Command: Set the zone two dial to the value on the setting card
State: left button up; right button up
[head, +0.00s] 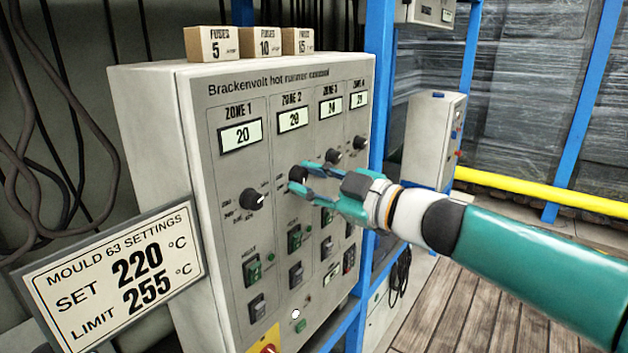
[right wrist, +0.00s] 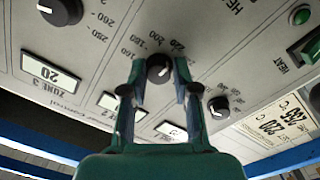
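The zone two dial (head: 298,174) is a black knob on the grey control panel, below the ZONE 2 display (head: 293,119), which reads 20. My right gripper (head: 305,177) is at this dial with its two green fingers, one on each side. In the right wrist view, the dial (right wrist: 159,68) sits between the fingertips with a small gap on both sides, so the gripper looks open. The dial's pointer is hard to make out. The setting card (head: 115,275) at lower left reads SET 220 °C, LIMIT 255 °C. My left gripper is not in view.
The zone 1 dial (head: 253,199) and zone 3 dial (head: 333,156) flank it closely. Heat switches (head: 252,270) sit below. Fuse boxes (head: 212,43) stand on the cabinet (head: 150,130). A blue rack post (head: 378,60) rises to the right.

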grip_shut()
jog(key=shift+f+n, duration=0.1)
jog(key=shift+n, duration=0.5)
jog(key=o, duration=0.6)
grip_release()
jog(key=shift+c, duration=0.2)
jog(key=shift+d, duration=0.1)
jog(key=v, duration=1.1)
jog(key=shift+s+d, duration=0.3)
